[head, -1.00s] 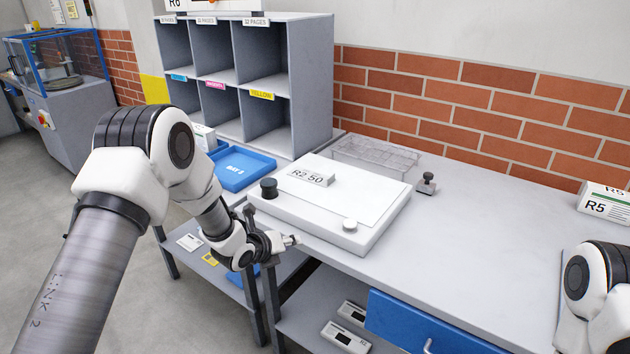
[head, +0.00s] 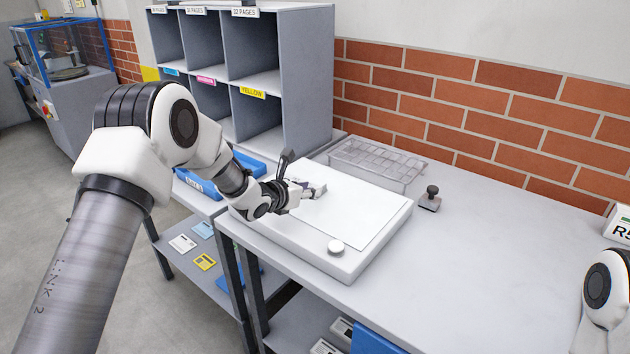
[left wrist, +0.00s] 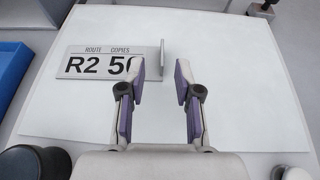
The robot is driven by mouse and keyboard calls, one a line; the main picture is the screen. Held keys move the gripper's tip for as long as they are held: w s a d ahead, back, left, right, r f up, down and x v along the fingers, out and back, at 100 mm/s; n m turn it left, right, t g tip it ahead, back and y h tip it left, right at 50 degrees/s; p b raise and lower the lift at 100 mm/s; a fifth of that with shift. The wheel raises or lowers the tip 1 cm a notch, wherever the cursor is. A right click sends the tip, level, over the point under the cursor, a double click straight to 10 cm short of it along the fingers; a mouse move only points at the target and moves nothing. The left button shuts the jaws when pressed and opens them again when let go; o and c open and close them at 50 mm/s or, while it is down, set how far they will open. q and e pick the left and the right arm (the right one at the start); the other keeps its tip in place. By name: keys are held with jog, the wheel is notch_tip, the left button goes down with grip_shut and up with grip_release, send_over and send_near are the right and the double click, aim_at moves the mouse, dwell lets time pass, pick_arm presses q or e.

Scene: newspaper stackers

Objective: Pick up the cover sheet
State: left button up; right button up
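A white sheet (head: 345,210) lies flat on a thick white block on the table, and it fills much of the left wrist view (left wrist: 240,60). A small grey plate printed "ROUTE COPIES R2 50" (left wrist: 92,64) lies on the sheet, with an upright tab (left wrist: 162,52) at its right end. I cannot tell whether the sheet or the plate is the cover sheet. My left gripper (head: 304,180) is low over the block, partly hiding the plate in the head view. In the left wrist view its fingers (left wrist: 161,75) are apart, with the tab ahead between them. My right gripper is out of view.

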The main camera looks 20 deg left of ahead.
aim_at(324, 186)
pick_arm(q)
jog(key=shift+w+d+f, duration=0.15)
jog(key=shift+w+d, duration=0.1)
jog(key=shift+w, duration=0.35)
jog(key=shift+w+p, duration=0.1)
jog(key=shift+p, duration=0.2)
jog(key=shift+p+x, duration=0.85)
jog(key=shift+x, duration=0.1)
jog(key=x, duration=0.3)
jog(key=shift+d+f, duration=0.15)
jog(key=shift+f, duration=0.2)
jog(key=shift+r, duration=0.1)
jog(key=shift+s, duration=0.2)
jog(key=shift+c, duration=1.4)
jog(key=shift+r, duration=0.1)
grip_shut()
